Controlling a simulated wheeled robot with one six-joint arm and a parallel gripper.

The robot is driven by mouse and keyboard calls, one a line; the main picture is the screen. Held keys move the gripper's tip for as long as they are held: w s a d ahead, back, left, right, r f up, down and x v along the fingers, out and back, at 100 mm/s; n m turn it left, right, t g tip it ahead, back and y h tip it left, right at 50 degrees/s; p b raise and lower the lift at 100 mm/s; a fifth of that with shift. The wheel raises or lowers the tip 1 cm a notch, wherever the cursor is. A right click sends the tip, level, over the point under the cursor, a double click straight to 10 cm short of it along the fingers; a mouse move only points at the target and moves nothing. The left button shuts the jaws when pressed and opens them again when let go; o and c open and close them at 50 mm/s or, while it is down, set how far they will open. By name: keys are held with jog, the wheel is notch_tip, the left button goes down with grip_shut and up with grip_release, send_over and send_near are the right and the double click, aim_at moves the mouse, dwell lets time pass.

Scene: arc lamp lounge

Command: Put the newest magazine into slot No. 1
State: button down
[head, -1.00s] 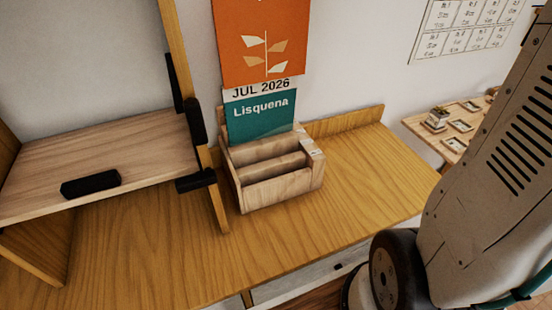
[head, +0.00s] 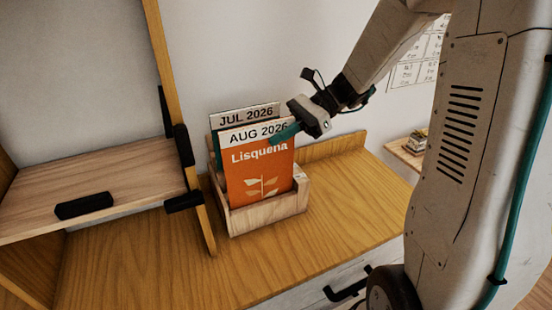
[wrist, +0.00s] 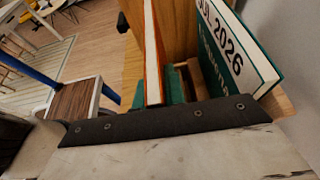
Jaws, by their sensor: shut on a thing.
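The orange AUG 2026 magazine (head: 258,180) stands nearly upright in the wooden rack (head: 268,215), its lower end hidden behind the rack's front wall. The teal JUL 2026 magazine (head: 216,150) stands behind it, mostly covered. My gripper (head: 285,133) is shut on the orange magazine's upper right edge. In the wrist view the orange magazine (wrist: 153,50) is seen edge-on between the teal fingertips (wrist: 156,92), with a gap between it and the JUL 2026 magazine (wrist: 235,50). I cannot read any slot numbers or see whether the orange magazine touches the slot floor.
The rack stands on a yellow wooden desk (head: 150,260) against a white wall. A shelf post (head: 178,120) with black fittings rises close to its left. A low back rail (head: 330,150) runs behind on the right. The desk right of the rack is clear.

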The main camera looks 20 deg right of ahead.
aim_at(278, 157)
jog(key=shift+f, duration=3.35)
jog(key=c, duration=1.5)
grip_release()
